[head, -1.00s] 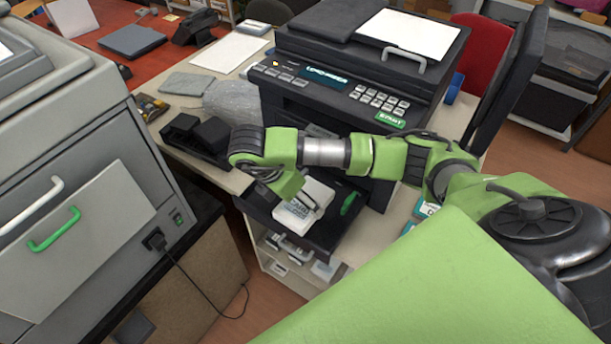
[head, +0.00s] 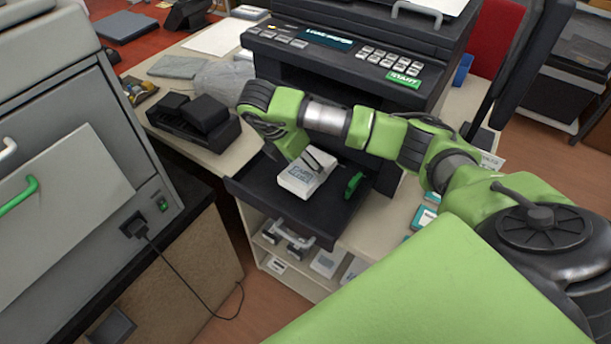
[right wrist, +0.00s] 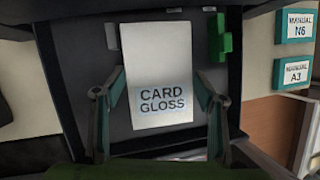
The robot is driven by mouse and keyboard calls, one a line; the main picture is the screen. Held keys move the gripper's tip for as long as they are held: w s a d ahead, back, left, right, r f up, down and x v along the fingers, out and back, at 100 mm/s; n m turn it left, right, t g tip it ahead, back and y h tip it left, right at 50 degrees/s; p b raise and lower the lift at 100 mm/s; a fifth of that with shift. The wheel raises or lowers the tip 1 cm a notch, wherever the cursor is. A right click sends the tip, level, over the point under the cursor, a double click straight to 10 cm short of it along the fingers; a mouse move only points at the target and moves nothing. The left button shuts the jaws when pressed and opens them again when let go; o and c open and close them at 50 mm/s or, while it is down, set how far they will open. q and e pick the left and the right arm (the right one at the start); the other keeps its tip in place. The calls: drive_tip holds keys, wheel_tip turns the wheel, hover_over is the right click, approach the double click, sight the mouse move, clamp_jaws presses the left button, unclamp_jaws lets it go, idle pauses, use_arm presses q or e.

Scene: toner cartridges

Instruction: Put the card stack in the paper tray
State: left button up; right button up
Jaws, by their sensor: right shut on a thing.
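The card stack (head: 297,182) is a white block marked "CARD GLOSS". It lies flat within the outline of the black paper tray (head: 248,187), which is pulled out from the printer. My right gripper (head: 318,160) is shut on the stack. In the right wrist view, its fingers (right wrist: 160,92) touch the two long sides of the card stack (right wrist: 160,60), and the dark tray floor (right wrist: 75,50) shows around it. I cannot tell whether the stack's underside touches the tray floor. My left gripper is out of view.
A green guide (head: 353,184) stands in the tray right of the stack. The black printer (head: 345,75) rises behind. A black holder (head: 195,125) is left of the tray, and a grey machine (head: 80,120) stands far left. Shelves (head: 300,255) are below.

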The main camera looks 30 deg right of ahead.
sight(302, 169)
drive_tip(key=f+b, duration=0.2)
drive_tip(key=f, duration=0.1)
drive_tip(key=shift+w+d+f, duration=0.15)
drive_tip(key=shift+w+f, duration=0.05)
drive_tip(key=shift+f, duration=0.1)
drive_tip(key=shift+s+r, duration=0.1)
drive_tip(key=o, duration=1.8)
drive_tip(key=shift+c, duration=0.2)
drive_tip(key=p+v, duration=0.8)
drive_tip(key=v, duration=0.3)
drive_tip(key=shift+a+r+p, duration=0.25)
drive_tip(key=shift+r+p, duration=0.25)
drive_tip(key=shift+p, duration=0.2)
drive_tip(key=shift+f, duration=0.1)
